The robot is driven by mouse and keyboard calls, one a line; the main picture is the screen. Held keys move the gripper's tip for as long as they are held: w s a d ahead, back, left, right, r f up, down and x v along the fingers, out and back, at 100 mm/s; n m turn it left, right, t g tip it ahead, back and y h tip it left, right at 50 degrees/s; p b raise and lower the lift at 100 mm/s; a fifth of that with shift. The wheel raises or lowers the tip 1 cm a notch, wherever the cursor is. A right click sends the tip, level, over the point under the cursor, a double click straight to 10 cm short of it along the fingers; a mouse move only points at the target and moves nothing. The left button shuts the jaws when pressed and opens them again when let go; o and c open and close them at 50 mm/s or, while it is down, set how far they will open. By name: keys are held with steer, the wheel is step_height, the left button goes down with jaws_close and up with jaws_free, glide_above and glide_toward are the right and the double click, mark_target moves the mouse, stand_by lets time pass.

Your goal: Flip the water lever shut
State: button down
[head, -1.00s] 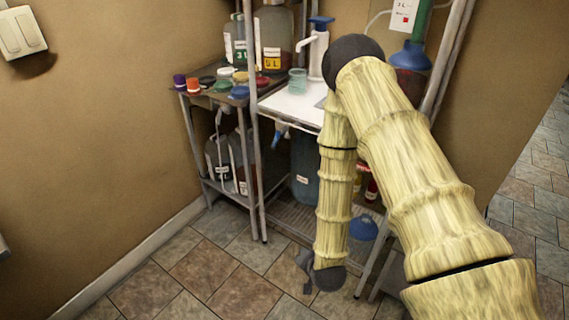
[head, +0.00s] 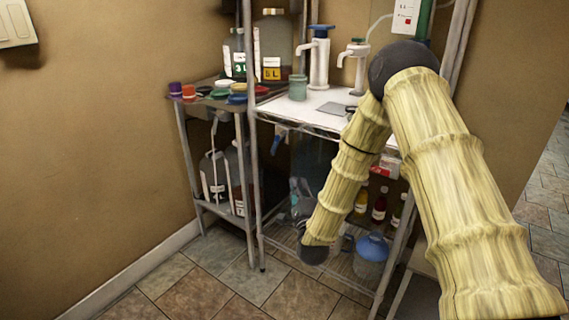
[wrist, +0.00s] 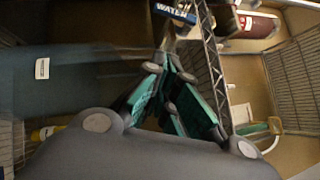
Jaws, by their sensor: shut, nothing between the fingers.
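The water lever (head: 278,140) is a small blue handle hanging under the front left edge of the white shelf in the head view. In the wrist view a blue and white label reading WATER (wrist: 174,11) is at the top, just beyond my fingertips. The lever itself cannot be made out clearly there. My gripper (wrist: 170,62) has green fingers drawn together, with nothing between them. It points toward the label and appears apart from it. In the head view my gripper is small and partly hidden by my arm, low in front of the rack.
A large blue tank (wrist: 60,95) stands close on the left in the wrist view. Wire rack sides flank my gripper. In the head view the white shelf (head: 300,103) is above, and a blue-capped jug (head: 371,262) stands low by the rack's right leg.

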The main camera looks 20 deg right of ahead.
mark_target(277, 144)
stand_by(0.3)
steer(key=a+x, duration=0.2)
steer(key=x, duration=1.1)
steer(key=shift+a+r, duration=0.25)
steer(key=shift+a, duration=0.15)
